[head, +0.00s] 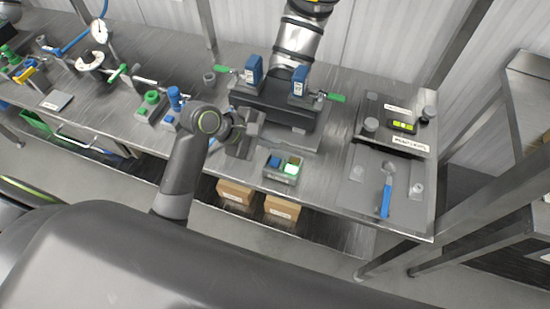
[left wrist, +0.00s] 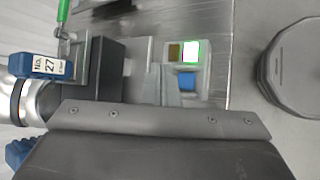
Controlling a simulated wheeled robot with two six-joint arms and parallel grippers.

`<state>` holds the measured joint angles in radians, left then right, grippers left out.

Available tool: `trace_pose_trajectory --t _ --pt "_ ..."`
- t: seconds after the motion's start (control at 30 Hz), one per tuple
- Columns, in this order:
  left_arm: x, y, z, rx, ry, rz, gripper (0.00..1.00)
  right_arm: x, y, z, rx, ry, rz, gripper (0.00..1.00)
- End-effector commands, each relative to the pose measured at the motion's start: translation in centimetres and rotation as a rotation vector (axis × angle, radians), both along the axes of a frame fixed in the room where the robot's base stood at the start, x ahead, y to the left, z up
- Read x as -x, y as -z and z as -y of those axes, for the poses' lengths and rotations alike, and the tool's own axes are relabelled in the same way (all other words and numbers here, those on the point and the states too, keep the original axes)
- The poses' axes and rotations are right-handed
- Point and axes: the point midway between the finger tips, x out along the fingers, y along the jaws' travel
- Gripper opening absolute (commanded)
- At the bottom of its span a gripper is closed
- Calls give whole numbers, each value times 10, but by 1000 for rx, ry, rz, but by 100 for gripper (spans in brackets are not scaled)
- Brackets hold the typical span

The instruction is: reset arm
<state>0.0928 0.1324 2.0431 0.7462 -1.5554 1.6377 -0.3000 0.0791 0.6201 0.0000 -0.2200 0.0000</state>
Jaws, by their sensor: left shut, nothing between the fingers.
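My left arm comes in from the left in the head view. Its gripper (head: 243,137) is shut and empty, over the front part of the metal bench (head: 330,205). It is just left of a dark block-shaped fixture (head: 275,108) and up and left of a small button box (head: 279,178). In the left wrist view the button box (left wrist: 203,72) shows a lit green-white button and a blue button. My right gripper is not in either view.
The fixture carries two blue units (head: 299,82) with green handles. A grey plate (head: 392,160) with a blue-handled tool (head: 386,197) lies to the right. Gauges, clamps and blue and green parts crowd the left of the bench. Cardboard boxes (head: 283,208) sit below.

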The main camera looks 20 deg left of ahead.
Motion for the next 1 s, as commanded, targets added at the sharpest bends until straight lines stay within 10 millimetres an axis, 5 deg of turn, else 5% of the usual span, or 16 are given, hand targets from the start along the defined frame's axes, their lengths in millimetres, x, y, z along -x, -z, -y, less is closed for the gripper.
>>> trace_pose_trajectory --t 0.63,0.77,1.0 --pt "6 5 -4 -35 16 19 0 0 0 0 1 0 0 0" --pt "27 22 -20 -164 86 86 0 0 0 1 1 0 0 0" --pt "91 56 -69 -555 352 226 0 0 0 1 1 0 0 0"
